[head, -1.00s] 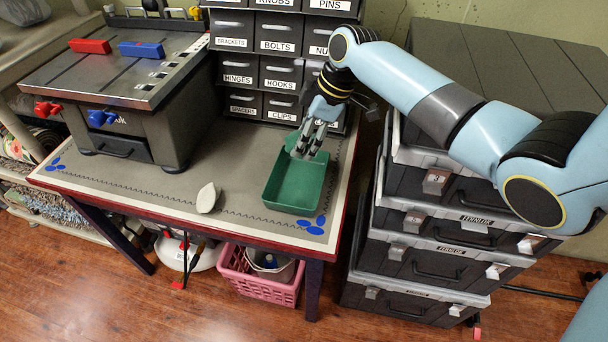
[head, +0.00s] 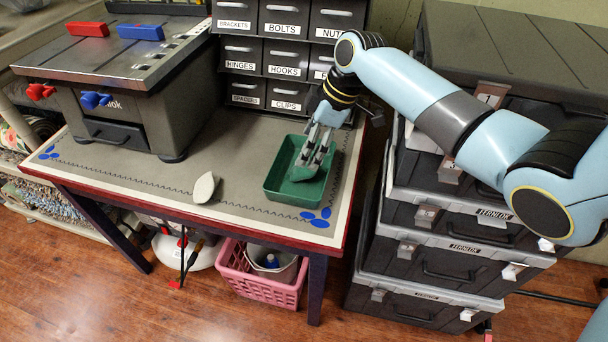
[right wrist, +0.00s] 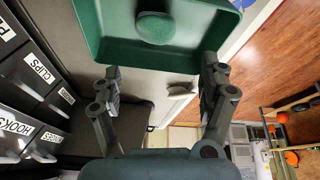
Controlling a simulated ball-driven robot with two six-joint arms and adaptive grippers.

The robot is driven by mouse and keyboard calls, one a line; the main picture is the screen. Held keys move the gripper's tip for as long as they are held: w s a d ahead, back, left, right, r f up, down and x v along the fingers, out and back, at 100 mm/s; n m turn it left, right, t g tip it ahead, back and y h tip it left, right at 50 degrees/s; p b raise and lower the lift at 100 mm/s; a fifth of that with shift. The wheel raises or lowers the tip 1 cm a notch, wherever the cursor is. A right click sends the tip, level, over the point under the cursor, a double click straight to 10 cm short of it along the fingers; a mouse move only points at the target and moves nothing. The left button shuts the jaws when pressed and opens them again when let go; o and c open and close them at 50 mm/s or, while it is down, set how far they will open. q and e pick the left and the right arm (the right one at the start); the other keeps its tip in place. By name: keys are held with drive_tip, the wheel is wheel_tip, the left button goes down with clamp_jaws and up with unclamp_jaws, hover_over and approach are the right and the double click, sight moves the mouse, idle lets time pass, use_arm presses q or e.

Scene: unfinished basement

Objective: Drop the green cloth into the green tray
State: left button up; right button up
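The green tray (head: 292,191) stands on the grey table top near its front right corner; it also shows at the top of the right wrist view (right wrist: 90,30). The green cloth shows as a small rounded green lump (right wrist: 155,27) on the tray floor in the right wrist view. In the head view the cloth (head: 301,173) is partly hidden by my fingers. My right gripper (head: 312,164) points down into the tray from the back right. In the right wrist view its fingers (right wrist: 163,76) are spread wide, with nothing between them. My left gripper is out of view.
A pale leaf-shaped object (head: 204,188) lies left of the tray. A grey workbench box (head: 130,100) stands at the back left, labelled drawers (head: 263,62) behind. Stacked dark cases (head: 450,235) stand right of the table.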

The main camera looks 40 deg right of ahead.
drive_tip(key=shift+r, duration=0.2)
drive_tip(key=v, duration=0.7)
drive_tip(key=shift+r, duration=0.1)
idle(0.3)
